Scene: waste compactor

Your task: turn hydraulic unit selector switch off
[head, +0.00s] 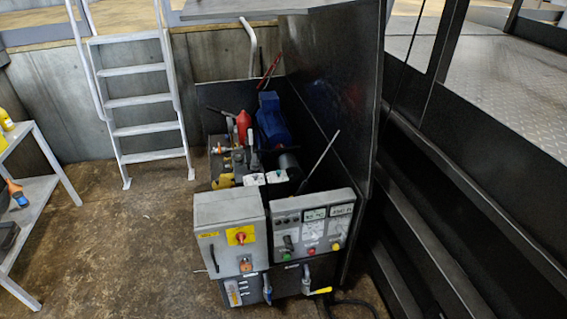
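The hydraulic unit (265,170) stands in the middle of the head view, with a blue motor (270,125) inside its open housing. On its front left is a grey cabinet (212,258) with a red rotary switch on a yellow plate (241,236) and an orange round part (246,265) below it. On its front right is a control panel (318,228) with two displays, a dark-and-green knob (288,242) and red and yellow buttons. I cannot tell which control is the selector switch, or read its position. Neither gripper is in view.
Below the panels are a blue-handled valve (267,289) and a yellow-handled valve (320,291). A tall dark panel (335,90) and black rails block the right side. A white ladder (135,95) and grey shelf (38,205) stand left. The brown floor (130,240) between is clear.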

